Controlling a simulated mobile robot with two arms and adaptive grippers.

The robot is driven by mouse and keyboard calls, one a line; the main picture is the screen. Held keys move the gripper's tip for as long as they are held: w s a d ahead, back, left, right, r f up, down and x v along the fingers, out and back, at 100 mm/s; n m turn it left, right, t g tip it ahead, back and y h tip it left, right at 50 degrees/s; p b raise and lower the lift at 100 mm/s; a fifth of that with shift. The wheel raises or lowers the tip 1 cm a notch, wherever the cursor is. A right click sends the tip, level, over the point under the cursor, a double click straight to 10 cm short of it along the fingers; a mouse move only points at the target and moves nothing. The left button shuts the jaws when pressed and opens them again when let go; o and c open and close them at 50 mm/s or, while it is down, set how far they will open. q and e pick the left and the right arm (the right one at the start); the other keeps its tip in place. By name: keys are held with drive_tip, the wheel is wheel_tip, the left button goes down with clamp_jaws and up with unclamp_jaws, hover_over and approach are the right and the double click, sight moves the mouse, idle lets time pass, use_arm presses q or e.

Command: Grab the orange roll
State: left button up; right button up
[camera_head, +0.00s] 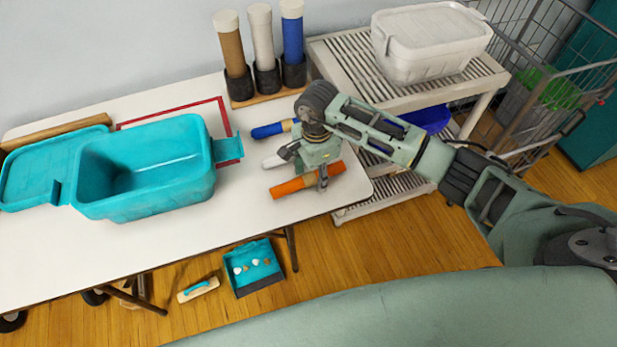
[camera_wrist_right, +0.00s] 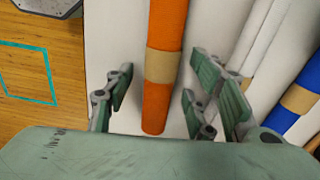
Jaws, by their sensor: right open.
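The orange roll (camera_head: 290,186) lies on the white table near its right end, in the head view. In the right wrist view the orange roll (camera_wrist_right: 168,30) has a tan band around it and lies between the open fingers. My right gripper (camera_head: 306,172) is over the roll, partly hiding it; in the wrist view the right gripper (camera_wrist_right: 160,95) is open, with space between the roll and the fingers on both sides. My left gripper is not in view.
A white roll (camera_head: 272,161) and a blue roll (camera_head: 268,130) lie beside the orange one. A teal bin (camera_head: 150,200) with an open lid stands to the left. Several upright rolls stand in black holders at the back. A slatted shelf (camera_head: 340,62) holds a white lidded box (camera_head: 435,48).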

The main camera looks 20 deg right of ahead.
drive_tip(key=shift+c, duration=0.5)
drive_tip(key=c, duration=1.2)
drive_tip(key=shift+o, duration=0.2)
